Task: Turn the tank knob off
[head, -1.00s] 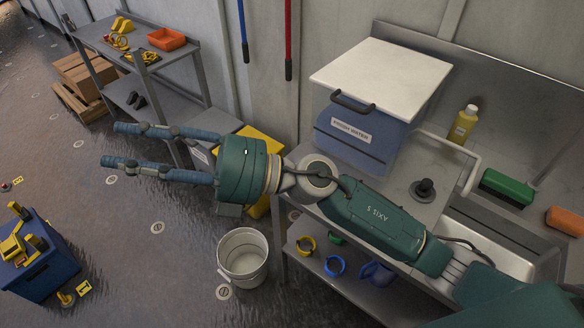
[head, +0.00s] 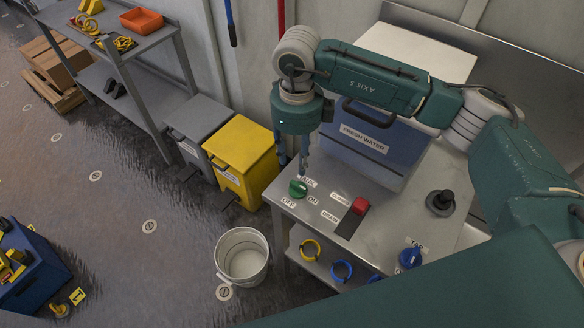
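The green tank knob (head: 298,188) sits near the front left corner of the steel counter (head: 335,182). Labels TANK, ON and OFF lie around it; which one its grip points at I cannot tell. My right gripper (head: 293,165) hangs from above with its fingers pointing down, just above and behind the knob in the picture. Its two fingers are apart with nothing between them. Whether a fingertip touches the knob I cannot tell. My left gripper is not in view.
A black knob (head: 440,200), a blue tap knob (head: 410,257) and the fresh water tank (head: 368,140) are also close. A yellow bin (head: 243,165) and a white bucket (head: 242,256) stand left.

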